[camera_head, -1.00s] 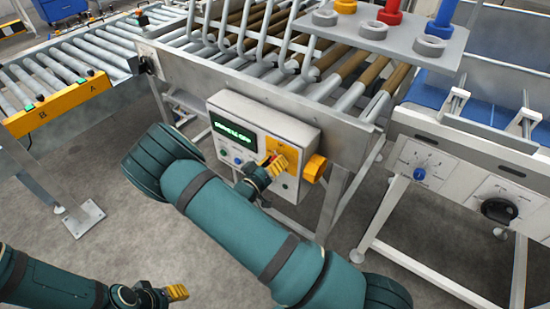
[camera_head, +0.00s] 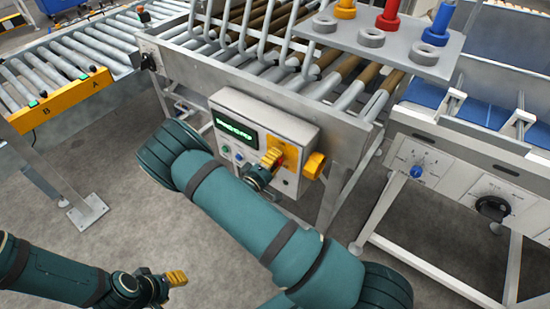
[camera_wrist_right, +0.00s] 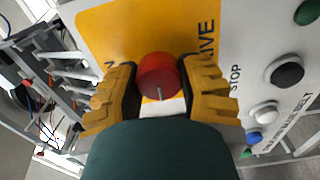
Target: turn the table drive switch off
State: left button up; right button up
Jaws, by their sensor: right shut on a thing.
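The table drive switch is a round red knob (camera_wrist_right: 158,76) on a yellow plate (camera_wrist_right: 120,32) in the right wrist view. A pale mark on the knob points down in that picture. My right gripper (camera_wrist_right: 158,84) has its yellow fingers on both sides of the knob, shut on it. In the head view my right gripper (camera_head: 271,159) is at the front of the grey control box (camera_head: 262,118), and its fingers and wrist hide the knob. My left gripper (camera_head: 176,278) is low at the left, away from the box; its finger gap does not show clearly.
A roller table (camera_head: 270,75) is behind. A white frame with a blue dial (camera_head: 417,172) and black knob (camera_head: 495,208) stands right.

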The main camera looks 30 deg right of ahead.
jog(key=shift+d+n, duration=0.1)
jog(key=shift+n, duration=0.3)
jog(key=o, duration=1.2)
jog(key=v, duration=1.2)
